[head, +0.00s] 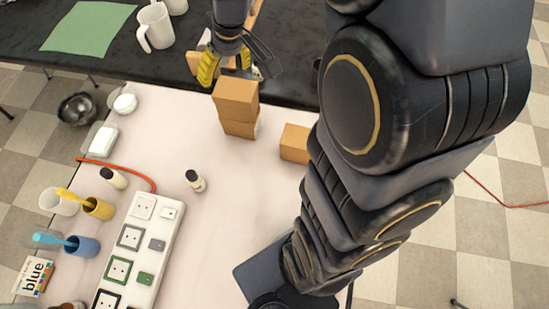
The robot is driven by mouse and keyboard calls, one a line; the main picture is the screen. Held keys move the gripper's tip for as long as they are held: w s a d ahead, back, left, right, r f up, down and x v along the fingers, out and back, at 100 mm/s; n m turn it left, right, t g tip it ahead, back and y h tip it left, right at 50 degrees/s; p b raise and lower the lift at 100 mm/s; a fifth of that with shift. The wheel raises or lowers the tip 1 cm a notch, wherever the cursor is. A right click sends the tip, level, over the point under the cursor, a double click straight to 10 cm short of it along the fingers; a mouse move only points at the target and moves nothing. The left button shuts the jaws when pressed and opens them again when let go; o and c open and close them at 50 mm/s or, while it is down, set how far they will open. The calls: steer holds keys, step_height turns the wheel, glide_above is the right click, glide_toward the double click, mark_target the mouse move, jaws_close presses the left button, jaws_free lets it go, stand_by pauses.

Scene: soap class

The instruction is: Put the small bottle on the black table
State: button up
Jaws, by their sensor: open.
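Two small bottles with dark caps are on the white table (215,220): one small bottle (195,181) lies or leans near the middle, and another small bottle (113,178) is at the left by the red cord. I cannot tell from the picture which of the two the task means. The black table (100,68) runs along the back. My gripper (234,70) is open near the black table's front edge, just behind and above stacked wooden blocks. No bottle is seen in it. Part of the space between its fingers is hard to make out.
Stacked wooden blocks (236,100) and a single block (295,143) stand near my arm. A green cloth (88,28) and white mugs (155,27) are on the black table. A power strip (140,250), blue cup (83,247) and yellow cup (99,208) occupy the left front.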

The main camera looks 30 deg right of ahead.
steer(key=s+a+r+g+h, duration=0.1)
steer(key=s+a+r, duration=0.1)
steer(key=s, duration=0.9)
steer(key=s+a+r+m+g+h, duration=0.1)
steer(key=s+r+g, duration=0.1)
steer(key=s, duration=0.9)
steer(key=shift+s+a+r+g, duration=0.3)
steer(key=shift+s+a+r, duration=0.1)
steer(key=shift+r, duration=0.4)
